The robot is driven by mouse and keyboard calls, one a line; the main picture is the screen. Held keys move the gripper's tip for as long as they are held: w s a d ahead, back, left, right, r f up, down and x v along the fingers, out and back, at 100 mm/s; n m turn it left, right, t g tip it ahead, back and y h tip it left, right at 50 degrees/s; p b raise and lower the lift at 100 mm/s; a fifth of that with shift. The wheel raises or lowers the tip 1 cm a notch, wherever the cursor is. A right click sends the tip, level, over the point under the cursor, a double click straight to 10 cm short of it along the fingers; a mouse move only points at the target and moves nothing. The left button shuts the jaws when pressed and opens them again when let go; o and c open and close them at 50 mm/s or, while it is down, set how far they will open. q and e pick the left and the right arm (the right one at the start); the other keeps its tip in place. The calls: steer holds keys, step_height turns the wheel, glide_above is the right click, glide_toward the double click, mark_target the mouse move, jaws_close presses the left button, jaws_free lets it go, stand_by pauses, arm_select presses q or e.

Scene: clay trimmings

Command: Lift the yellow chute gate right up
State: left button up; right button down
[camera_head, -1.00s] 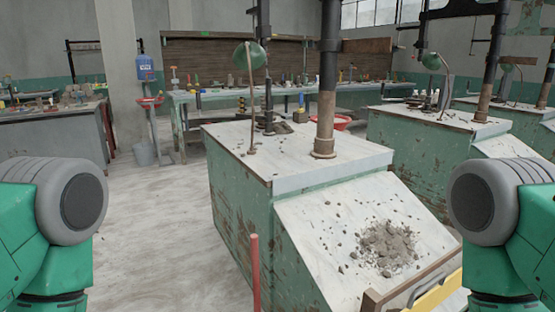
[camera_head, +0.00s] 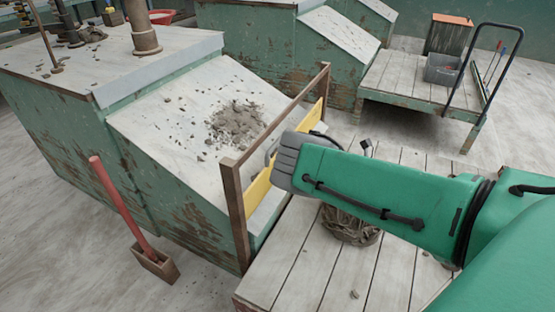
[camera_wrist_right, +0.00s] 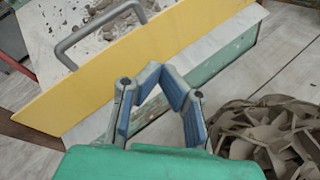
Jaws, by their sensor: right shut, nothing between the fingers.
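The yellow chute gate (camera_head: 258,189) stands across the low end of the sloped chute, between wooden posts (camera_head: 235,215). My right arm covers its middle in the head view. In the right wrist view the gate (camera_wrist_right: 140,52) is a long yellow board with a grey bar handle (camera_wrist_right: 98,27) on its chute side. My right gripper (camera_wrist_right: 160,72) is shut and empty, in front of the gate's lower edge and apart from the handle. The gripper's fingers are hidden behind my arm in the head view. My left gripper is not in view.
A grey heap of clay trimmings (camera_head: 237,122) lies on the chute. Below the gate is a plank platform (camera_head: 300,262) with a tangle of brown strips (camera_head: 350,228). A red lever (camera_head: 120,205) stands left of the chute. A cart (camera_head: 400,75) stands at the back right.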

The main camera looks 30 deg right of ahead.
arm_select(q)
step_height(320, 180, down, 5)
steer(key=b, duration=0.4)
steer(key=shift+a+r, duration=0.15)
arm_select(e)
steer(key=w+a+n+y, duration=0.7)
steer(key=w+a+n, duration=0.4)
steer(key=w+a, duration=0.1)
steer(key=shift+w+f+n+g, duration=0.2)
steer(key=shift+w+n+g, duration=0.1)
steer(key=shift+g, duration=0.1)
steer(key=shift+a, duration=0.1)
